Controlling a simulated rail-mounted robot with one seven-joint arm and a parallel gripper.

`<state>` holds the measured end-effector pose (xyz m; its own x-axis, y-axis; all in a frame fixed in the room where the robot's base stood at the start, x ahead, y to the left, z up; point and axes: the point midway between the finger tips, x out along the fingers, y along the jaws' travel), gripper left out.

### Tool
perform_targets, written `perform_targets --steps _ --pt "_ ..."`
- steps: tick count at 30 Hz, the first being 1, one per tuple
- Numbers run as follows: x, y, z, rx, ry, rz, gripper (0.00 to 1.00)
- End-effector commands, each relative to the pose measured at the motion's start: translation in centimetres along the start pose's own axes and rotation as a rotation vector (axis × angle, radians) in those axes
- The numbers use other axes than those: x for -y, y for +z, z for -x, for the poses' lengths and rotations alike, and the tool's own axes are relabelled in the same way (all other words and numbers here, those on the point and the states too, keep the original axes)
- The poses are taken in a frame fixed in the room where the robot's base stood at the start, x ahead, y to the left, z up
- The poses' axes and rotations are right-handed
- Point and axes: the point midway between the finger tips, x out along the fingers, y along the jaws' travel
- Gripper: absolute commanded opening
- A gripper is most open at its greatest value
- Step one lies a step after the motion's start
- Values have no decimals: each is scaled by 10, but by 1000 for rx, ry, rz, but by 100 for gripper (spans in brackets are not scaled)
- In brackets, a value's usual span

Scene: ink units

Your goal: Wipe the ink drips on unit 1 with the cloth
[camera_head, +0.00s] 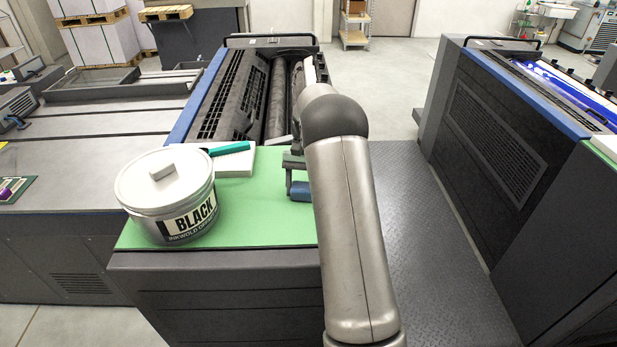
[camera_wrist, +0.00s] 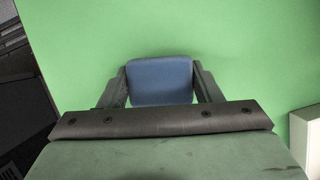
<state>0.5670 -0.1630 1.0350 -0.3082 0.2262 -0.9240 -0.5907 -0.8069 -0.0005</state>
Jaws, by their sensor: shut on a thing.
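A folded blue cloth (camera_head: 301,190) is between the jaws of my gripper (camera_head: 297,176), at the right side of the green mat (camera_head: 265,215). In the wrist view my gripper (camera_wrist: 160,82) is shut on the blue cloth (camera_wrist: 160,75), over the green mat (camera_wrist: 60,30). I cannot tell whether the cloth touches the mat. The dark printing unit (camera_head: 228,95) with open rollers stands behind the mat. My arm hides part of its right side. I see no unit number and make out no ink drips.
A tin marked BLACK (camera_head: 168,195) stands on the left of the mat. Behind it lies a white pad (camera_head: 236,163) with a green-handled tool (camera_head: 228,149). A second unit (camera_head: 500,120) with blue ink stands right, across the metal walkway (camera_head: 430,240).

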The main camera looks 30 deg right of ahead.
Motion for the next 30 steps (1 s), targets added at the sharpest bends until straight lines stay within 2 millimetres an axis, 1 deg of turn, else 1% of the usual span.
perform_targets --steps 1,3,21,22,23,24,25,30 --pt "-1 4 -6 1 0 0 34" --pt "-3 10 -8 2 0 0 34" --pt "-15 60 -27 3 0 -2 34" --pt "-14 61 -20 3 0 -2 34" --pt "-14 61 -19 4 0 -2 34" --pt "-14 66 -6 -1 -1 -1 34" --pt "-14 69 0 -1 -1 -1 34" --pt "-13 74 12 1 0 0 34"
